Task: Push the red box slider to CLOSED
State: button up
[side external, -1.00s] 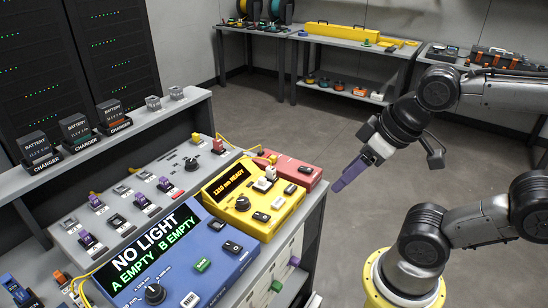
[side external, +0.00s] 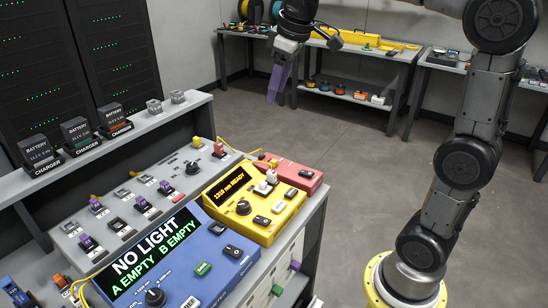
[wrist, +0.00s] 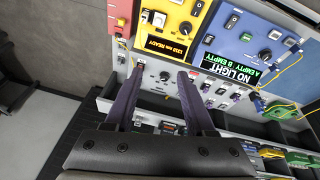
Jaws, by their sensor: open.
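The red box (side external: 310,182) sits at the back right end of the bench, behind the yellow box. It also shows at the top left of the wrist view (wrist: 122,14). Small dark controls lie on its top in the side view, but which one is the slider and where it is set cannot be made out. My gripper (side external: 273,98) has purple fingers and hangs pointing down, well above the bench and the red box, touching nothing. In the wrist view the two fingers (wrist: 160,71) stand apart with nothing between them.
The yellow box (side external: 262,222), reading "1310 nm READY", adjoins the red box. A blue box (side external: 225,262) reading "NO LIGHT" and a grey panel (side external: 122,222) with several switches lie left of it. Battery chargers (side external: 82,145) line the raised shelf. Open floor lies right of the bench.

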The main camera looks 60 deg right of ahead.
jog(key=w+d+f+g, duration=0.1)
jog(key=w+d+f, duration=0.2)
jog(key=w+d, duration=0.25)
jog(key=m+g, duration=0.2)
jog(key=g, duration=0.1)
send_over(274, 160)
notch_tip(274, 160, down, 16)
jog(key=shift+y, duration=0.4)
notch_tip(274, 160, down, 13)
jog(key=shift+a, duration=0.1)
grip_shut()
jog(key=shift+r, duration=0.1)
